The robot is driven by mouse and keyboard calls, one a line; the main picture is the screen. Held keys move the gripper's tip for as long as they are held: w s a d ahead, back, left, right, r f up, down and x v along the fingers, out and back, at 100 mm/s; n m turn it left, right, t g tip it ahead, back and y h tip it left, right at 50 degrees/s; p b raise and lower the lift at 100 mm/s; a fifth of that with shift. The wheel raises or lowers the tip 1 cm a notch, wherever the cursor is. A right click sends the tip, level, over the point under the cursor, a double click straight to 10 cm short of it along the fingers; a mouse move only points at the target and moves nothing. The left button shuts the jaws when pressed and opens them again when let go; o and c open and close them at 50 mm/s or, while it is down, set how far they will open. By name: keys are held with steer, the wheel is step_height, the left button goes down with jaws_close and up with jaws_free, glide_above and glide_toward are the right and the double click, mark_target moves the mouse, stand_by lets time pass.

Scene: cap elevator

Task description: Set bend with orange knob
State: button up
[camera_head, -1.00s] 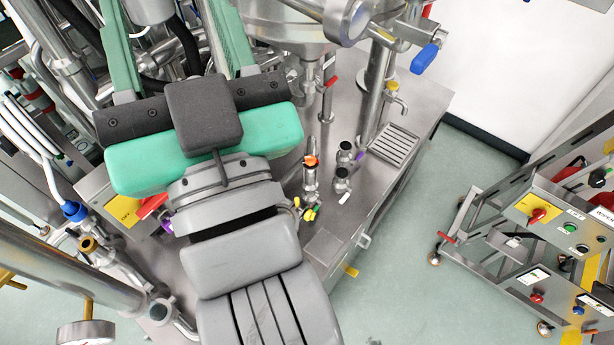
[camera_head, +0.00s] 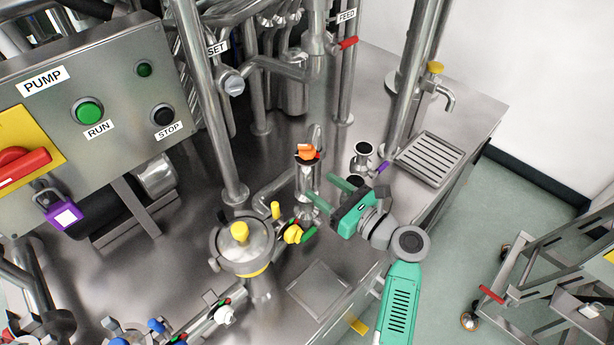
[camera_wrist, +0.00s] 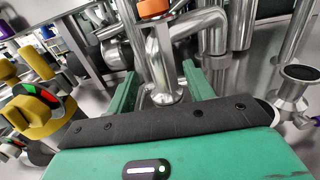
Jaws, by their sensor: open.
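The orange knob (camera_head: 307,152) sits on top of a short steel pipe bend (camera_head: 306,177) standing on the steel deck. In the wrist view the orange knob (camera_wrist: 153,8) is at the top edge, with the shiny bend (camera_wrist: 158,58) below it. My gripper (camera_head: 320,188) is open, reaching in from the right, low beside the bend. In the wrist view my gripper (camera_wrist: 159,72) has one green finger on each side of the bend's lower part. I see no clear grip on it; whether a finger touches it I cannot tell.
A yellow-knobbed valve (camera_head: 293,234) and a round steel housing (camera_head: 242,245) stand left of the gripper. An open pipe stub with a purple handle (camera_head: 382,167) is behind it on the right. Vertical pipes (camera_head: 258,95) rise behind. A slotted drain tray (camera_head: 432,157) lies at right.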

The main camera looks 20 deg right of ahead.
mark_target(300, 172)
steer(key=b+x, duration=0.2)
steer(key=x, duration=0.6)
steer(key=shift+a+b, duration=0.1)
steer(key=shift+b, duration=0.3)
jaws_close()
